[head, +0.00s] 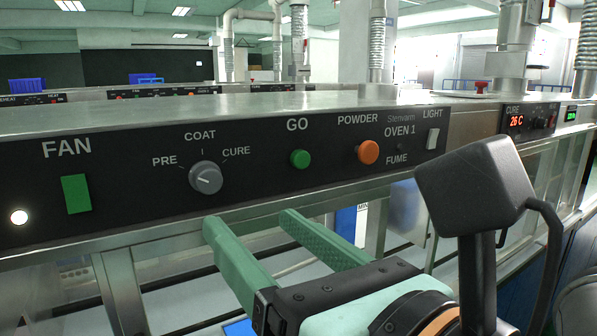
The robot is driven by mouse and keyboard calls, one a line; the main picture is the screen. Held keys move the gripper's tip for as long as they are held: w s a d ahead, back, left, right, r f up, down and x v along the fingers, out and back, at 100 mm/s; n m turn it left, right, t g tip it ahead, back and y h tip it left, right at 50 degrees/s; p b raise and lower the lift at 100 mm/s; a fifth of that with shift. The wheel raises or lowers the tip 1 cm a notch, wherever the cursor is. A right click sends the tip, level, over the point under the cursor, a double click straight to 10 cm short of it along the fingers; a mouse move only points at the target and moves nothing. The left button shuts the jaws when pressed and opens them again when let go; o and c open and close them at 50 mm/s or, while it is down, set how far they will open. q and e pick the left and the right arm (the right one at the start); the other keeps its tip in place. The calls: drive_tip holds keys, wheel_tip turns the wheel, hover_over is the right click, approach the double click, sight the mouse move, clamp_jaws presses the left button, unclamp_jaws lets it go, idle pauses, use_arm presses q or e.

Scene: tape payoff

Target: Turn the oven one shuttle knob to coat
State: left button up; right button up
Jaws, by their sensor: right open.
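The oven one shuttle knob (206,178) is a round grey knob on the black front panel (260,192), under the labels PRE, COAT and CURE. A short pale mark crosses its face roughly level; I cannot tell for sure which label it points to. My right gripper (250,221) has green fingers spread apart with nothing between them. Its fingertips are below the panel's lower edge, under and to the right of the knob, and apart from it. My left gripper is not in view.
On the same panel are a green FAN switch (76,194), a green GO button (300,159), an orange POWDER button (368,152) and a white LIGHT switch (432,139). A CURE display (516,122) reads 26 C at the right. A metal rail runs below the panel.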

sight(211, 184)
use_arm(q)
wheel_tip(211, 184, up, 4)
drive_tip(key=p, duration=0.2)
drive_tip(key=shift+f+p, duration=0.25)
drive_tip(key=shift+p, duration=0.05)
use_arm(e)
drive_tip(key=x, duration=1.1)
drive_tip(key=shift+a, duration=0.1)
drive_tip(key=shift+c, duration=0.3)
clamp_jaws()
